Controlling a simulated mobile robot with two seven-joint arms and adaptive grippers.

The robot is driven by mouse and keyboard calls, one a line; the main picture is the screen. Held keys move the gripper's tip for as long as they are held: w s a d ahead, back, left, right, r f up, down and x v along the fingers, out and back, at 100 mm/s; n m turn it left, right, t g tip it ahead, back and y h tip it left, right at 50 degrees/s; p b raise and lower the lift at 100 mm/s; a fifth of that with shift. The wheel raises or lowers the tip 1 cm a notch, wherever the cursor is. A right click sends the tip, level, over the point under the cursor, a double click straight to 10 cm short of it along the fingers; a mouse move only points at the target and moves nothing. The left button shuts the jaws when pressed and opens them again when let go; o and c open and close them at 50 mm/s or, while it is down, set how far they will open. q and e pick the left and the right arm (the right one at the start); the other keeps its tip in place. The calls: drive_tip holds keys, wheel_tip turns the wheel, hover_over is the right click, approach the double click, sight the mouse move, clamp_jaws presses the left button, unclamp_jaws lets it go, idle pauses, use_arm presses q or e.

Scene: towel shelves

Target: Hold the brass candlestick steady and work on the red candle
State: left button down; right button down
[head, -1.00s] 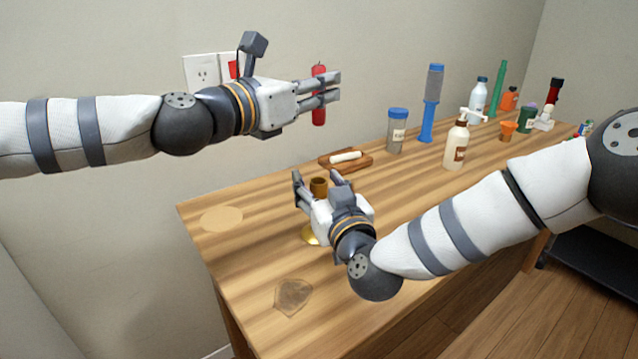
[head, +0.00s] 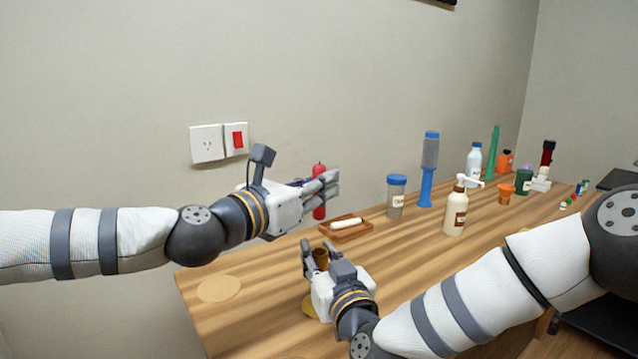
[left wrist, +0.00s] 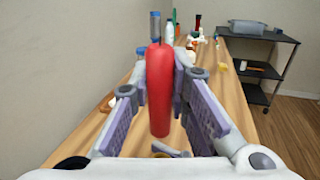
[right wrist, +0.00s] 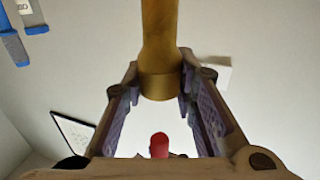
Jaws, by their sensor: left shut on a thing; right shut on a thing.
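The red candle (head: 319,211) is upright in my left gripper (head: 330,188), which is shut around its middle. It also fills the centre of the left wrist view (left wrist: 160,90). The brass candlestick stands upright on the table, with its cup (head: 320,258) and part of its round base (head: 309,306) showing. My right gripper (head: 322,249) is shut on it; its stem is mostly hidden in the head view. The right wrist view shows the candlestick (right wrist: 160,45) between the fingers and the candle's red end (right wrist: 159,145). The candle is above the cup, apart from it.
A wooden tray (head: 362,234) with a white roll lies just behind the candlestick. A blue-capped jar (head: 396,198), a blue brush-like item (head: 428,168) and a cream pump bottle (head: 456,210) stand to the right. The table's left end is clear except for a flat round disc (head: 219,289).

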sight(315, 216)
use_arm(q)
drive_tip(key=shift+f, duration=2.6)
drive_tip(key=shift+f, duration=1.4)
drive_tip(key=shift+f, duration=0.3)
drive_tip(key=c, duration=1.4)
unclamp_jaws()
drive_tip(key=shift+c, duration=0.2)
drive_tip(key=v, duration=1.2)
use_arm(e)
drive_tip(key=c, duration=1.2)
unclamp_jaws()
